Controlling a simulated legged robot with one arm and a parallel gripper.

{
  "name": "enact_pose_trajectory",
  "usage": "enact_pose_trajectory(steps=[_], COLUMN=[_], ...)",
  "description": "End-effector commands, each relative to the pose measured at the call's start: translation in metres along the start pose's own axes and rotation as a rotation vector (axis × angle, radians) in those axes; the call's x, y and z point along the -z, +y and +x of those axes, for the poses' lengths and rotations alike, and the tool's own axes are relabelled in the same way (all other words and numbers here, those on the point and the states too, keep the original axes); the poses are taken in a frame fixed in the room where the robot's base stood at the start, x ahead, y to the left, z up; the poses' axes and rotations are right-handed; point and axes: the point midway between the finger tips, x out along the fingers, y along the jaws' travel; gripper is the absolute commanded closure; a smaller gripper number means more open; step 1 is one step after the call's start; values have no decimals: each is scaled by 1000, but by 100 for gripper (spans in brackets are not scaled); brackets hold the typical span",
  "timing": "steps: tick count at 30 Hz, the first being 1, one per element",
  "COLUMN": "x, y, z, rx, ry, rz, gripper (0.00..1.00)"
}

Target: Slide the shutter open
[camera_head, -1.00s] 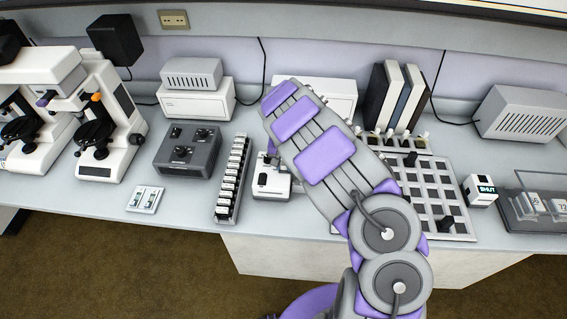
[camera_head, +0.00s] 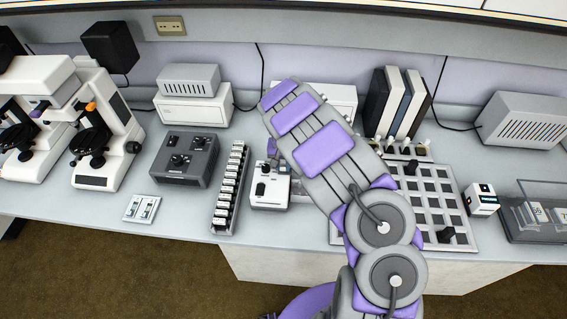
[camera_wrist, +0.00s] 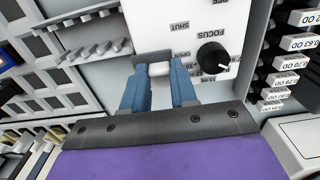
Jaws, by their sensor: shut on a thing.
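My gripper (camera_wrist: 157,66) is shut on a small pale shutter tab (camera_wrist: 158,69) in the wrist view, one blue finger on each side. The tab is at the edge of a white device (camera_wrist: 205,25) printed with FOCUS, SHUT and OPEN. The tab sits nearer the OPEN print than the SHUT print. A black focus knob (camera_wrist: 212,57) is to its right. In the head view the white device (camera_head: 268,198) stands on the bench, partly behind my arm, which hides the fingertips. A small status box (camera_head: 481,200) at right shows a green patch low on its front; its lettering is unreadable.
A rack of labelled OD filters (camera_head: 228,190) stands close left of the device. A grey knob box (camera_head: 185,158) is farther left. A gridded tray (camera_head: 432,205) lies to the right, partly behind my arm. Clear bench lies in front of the rack.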

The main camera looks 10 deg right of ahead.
Motion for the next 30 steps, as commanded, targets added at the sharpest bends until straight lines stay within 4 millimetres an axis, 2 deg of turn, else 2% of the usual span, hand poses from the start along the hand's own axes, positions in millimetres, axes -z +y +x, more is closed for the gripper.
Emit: enact_pose_trajectory(steps=[2,3,10,17,21,26,30], x=[3,3,2,1,1,1,2], y=[1,1,2,2,2,2,2], z=[-2,-2,-2,-1,-8,-34,-66], rx=[0,0,1,0,-1,0,0], ry=[9,9,4,3,3,3,6], rz=[1,1,1,1,0,2,0], gripper=[100,70,48,47,47,47,47])
